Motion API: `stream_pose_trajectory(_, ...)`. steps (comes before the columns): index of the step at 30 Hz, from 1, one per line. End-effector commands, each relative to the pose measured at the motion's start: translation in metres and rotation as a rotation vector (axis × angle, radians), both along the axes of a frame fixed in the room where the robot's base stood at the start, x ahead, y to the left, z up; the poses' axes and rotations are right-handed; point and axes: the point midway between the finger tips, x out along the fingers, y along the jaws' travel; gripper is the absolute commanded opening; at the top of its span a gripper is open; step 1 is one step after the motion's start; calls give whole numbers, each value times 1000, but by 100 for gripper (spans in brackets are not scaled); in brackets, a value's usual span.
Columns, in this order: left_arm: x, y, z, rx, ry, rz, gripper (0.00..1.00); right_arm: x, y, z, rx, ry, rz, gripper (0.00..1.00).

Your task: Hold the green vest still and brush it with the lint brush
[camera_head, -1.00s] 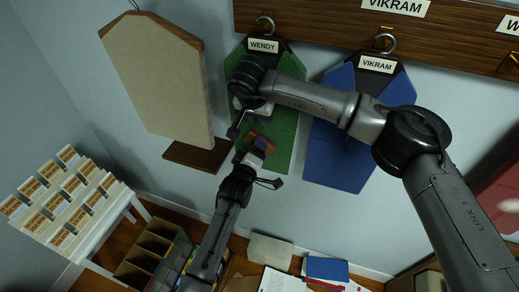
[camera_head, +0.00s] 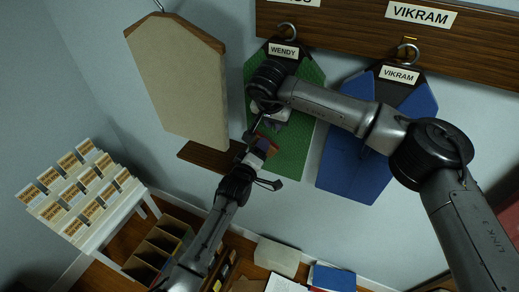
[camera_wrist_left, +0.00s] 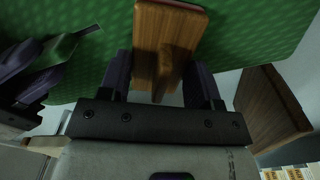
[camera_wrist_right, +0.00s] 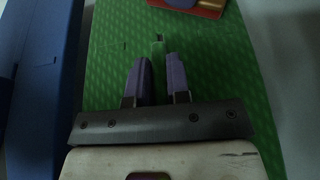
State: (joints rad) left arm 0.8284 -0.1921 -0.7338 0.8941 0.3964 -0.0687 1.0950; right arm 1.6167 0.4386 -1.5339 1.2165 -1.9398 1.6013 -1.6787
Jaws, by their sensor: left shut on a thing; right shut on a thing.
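The green vest (camera_head: 295,145) hangs under the WENDY label (camera_head: 283,50) on the wall. My right gripper (camera_head: 254,128) is at its left edge, shut on a narrow fold of green cloth; this fold shows between the purple fingers in the right wrist view (camera_wrist_right: 158,72). My left gripper (camera_wrist_left: 162,85) is shut on the wooden handle of the lint brush (camera_wrist_left: 168,45). The brush lies in front of the vest's green face, below my right gripper. A red part of the brush shows in the right wrist view (camera_wrist_right: 190,5). Whether its pad touches the cloth I cannot tell.
A blue vest (camera_head: 365,150) labelled VIKRAM hangs to the right. A white rack of cards (camera_head: 85,200), cardboard compartments (camera_head: 160,245) and papers lie below. My right arm crosses in front of both vests.

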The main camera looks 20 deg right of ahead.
Motion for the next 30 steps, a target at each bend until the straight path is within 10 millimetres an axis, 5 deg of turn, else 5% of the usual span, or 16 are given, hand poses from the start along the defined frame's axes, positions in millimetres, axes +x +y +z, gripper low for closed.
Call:
stream_pose_trajectory(18, -44, 36, -1, -1, 0, 0, 39, 1, 0, 0, -1, -3, -1, 0)
stream_pose_trajectory(30, -52, 44, 0, 0, -1, 0, 39, 1, -1, 0, -1, -3, -1, 0)
